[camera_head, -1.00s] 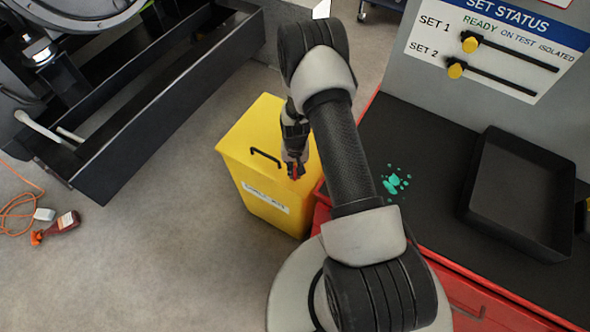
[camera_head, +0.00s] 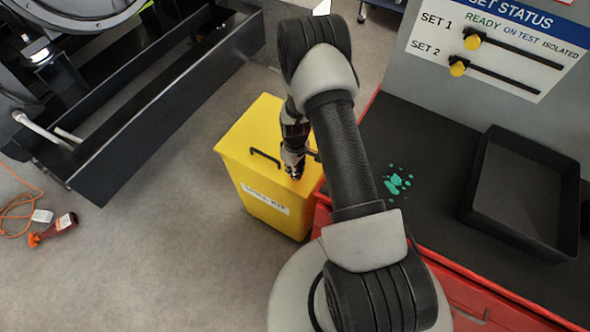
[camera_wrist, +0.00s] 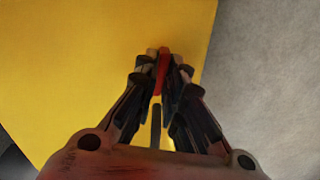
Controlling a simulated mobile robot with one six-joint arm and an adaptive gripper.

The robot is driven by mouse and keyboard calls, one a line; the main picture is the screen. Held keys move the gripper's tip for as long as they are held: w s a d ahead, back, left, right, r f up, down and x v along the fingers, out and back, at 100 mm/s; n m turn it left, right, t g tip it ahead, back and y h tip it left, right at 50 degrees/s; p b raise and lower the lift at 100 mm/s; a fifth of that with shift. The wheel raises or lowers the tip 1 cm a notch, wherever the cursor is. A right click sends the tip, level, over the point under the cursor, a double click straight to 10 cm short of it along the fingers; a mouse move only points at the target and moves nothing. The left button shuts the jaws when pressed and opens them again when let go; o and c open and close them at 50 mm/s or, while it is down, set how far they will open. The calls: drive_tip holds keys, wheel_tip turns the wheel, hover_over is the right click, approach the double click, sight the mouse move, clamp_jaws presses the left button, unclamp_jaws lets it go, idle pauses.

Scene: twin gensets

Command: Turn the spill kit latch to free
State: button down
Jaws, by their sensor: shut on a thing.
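The spill kit is a yellow box (camera_head: 243,146) on the floor, with a black handle on its lid and a white label on its front. The latch (camera_wrist: 163,72) is a narrow red piece at the lid, seen in the wrist view between my fingertips. My gripper (camera_head: 294,172) is over the right part of the lid, pointing down. In the wrist view my gripper (camera_wrist: 164,58) is shut on the red latch. The fingers hide most of the latch, and in the head view I cannot make out its red part.
A red cabinet with a black top (camera_head: 420,160) stands right of the box, holding a black tray (camera_head: 520,195). A black genset frame (camera_head: 150,110) is at the left. A red bottle (camera_head: 64,223) and orange cable lie on the floor. Grey floor in front is clear.

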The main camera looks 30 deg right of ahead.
drive_tip(key=shift+n, duration=0.9)
drive_tip(key=c, duration=1.7)
unclamp_jaws()
wheel_tip(320, 180, up, 12)
